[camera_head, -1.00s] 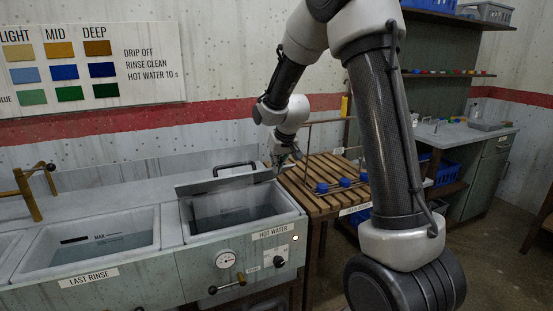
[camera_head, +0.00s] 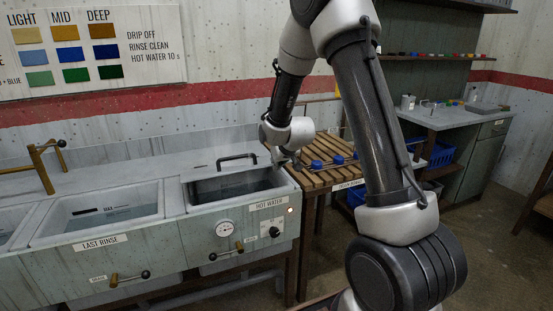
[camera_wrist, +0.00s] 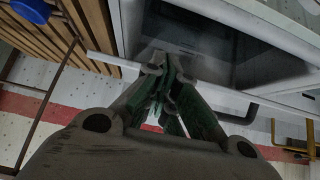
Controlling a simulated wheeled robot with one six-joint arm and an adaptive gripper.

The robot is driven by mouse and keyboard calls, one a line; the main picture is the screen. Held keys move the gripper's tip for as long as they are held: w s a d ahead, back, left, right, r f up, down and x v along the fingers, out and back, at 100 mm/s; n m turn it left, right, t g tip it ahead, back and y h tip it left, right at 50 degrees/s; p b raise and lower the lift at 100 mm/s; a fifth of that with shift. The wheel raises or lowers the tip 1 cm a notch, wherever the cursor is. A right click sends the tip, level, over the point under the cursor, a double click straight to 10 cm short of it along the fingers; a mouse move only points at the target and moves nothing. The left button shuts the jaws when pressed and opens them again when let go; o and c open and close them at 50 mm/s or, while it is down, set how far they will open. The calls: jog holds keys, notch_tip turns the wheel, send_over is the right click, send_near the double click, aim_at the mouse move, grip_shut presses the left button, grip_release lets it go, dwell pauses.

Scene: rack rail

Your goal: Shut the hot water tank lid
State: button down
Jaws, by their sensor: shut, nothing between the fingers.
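The hot water tank (camera_head: 200,212) is a grey basin at the right end of the bench, with its opening uncovered and dark inside. Its lid has a black bar handle (camera_head: 237,157) at the back of the opening; the lid is up, but its exact angle is hard to tell. My gripper (camera_head: 284,160) is at the tank's right rear corner, shut and empty.
The last rinse basin (camera_head: 50,238) is left of the tank, with a brass tap (camera_head: 42,168) behind it. A gauge and levers stick out from the tank front.

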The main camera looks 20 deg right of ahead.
aim_at(276, 190)
jog(key=f, duration=0.3)
jog(key=s+f, duration=0.1)
jog(key=f, duration=0.2)
jog(key=s+f, duration=0.1)
jog(key=f, duration=0.2)
jog(key=shift+s+f, duration=0.2)
jog(key=shift+f, duration=0.1)
